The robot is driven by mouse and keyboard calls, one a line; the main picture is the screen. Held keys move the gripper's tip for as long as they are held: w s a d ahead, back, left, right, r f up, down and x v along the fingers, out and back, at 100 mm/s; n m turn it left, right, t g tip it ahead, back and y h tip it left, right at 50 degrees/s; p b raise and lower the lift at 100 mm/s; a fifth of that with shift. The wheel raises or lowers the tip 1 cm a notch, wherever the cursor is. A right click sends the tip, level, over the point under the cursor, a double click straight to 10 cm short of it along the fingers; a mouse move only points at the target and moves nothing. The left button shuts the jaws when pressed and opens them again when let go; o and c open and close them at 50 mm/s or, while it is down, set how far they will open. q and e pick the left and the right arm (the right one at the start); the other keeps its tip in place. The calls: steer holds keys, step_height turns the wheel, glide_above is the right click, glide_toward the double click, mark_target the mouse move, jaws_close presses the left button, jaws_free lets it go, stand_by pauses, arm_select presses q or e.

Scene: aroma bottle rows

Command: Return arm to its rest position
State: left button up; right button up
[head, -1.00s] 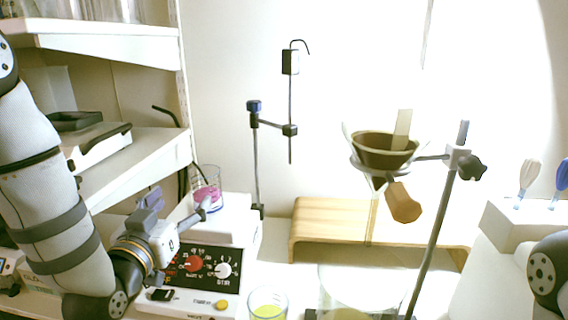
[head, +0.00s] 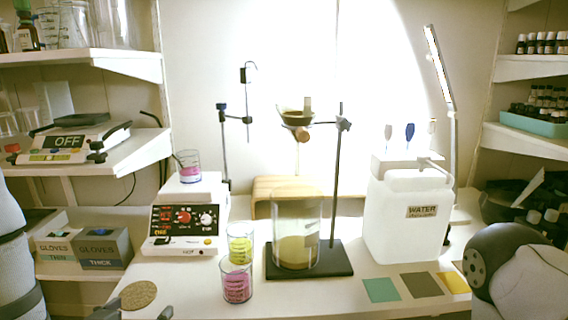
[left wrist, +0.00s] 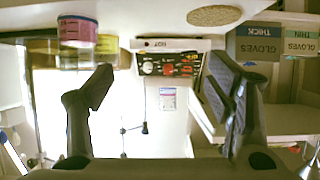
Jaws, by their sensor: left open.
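My left gripper (left wrist: 155,90) is open and empty in the left wrist view, its two dark fingers wide apart. In the head view only its fingertips (head: 136,313) show at the bottom edge, in front of the table's near left corner by the cork mat (head: 138,295). My left arm (head: 15,250) shows at the left edge. Part of my right arm (head: 515,275) shows at the lower right; its gripper is out of view.
A beaker of pink liquid (head: 237,284) stands near the table's front, with a beaker of yellow liquid (head: 240,245) behind it. The hotplate stirrer (head: 184,230), large glass vessel (head: 297,232) and water container (head: 408,215) stand farther back. Glove boxes (head: 104,248) sit on the left shelf.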

arm_select(q)
steer(key=s+d+f+g, duration=0.3)
steer(key=s+f+g, duration=0.5)
steer(key=s+f, duration=0.85)
steer(key=s+f+g, duration=0.3)
steer(key=s+g, duration=0.3)
steer(key=s, duration=1.1)
steer(key=shift+d+f, duration=0.15)
steer(key=shift+d, duration=0.2)
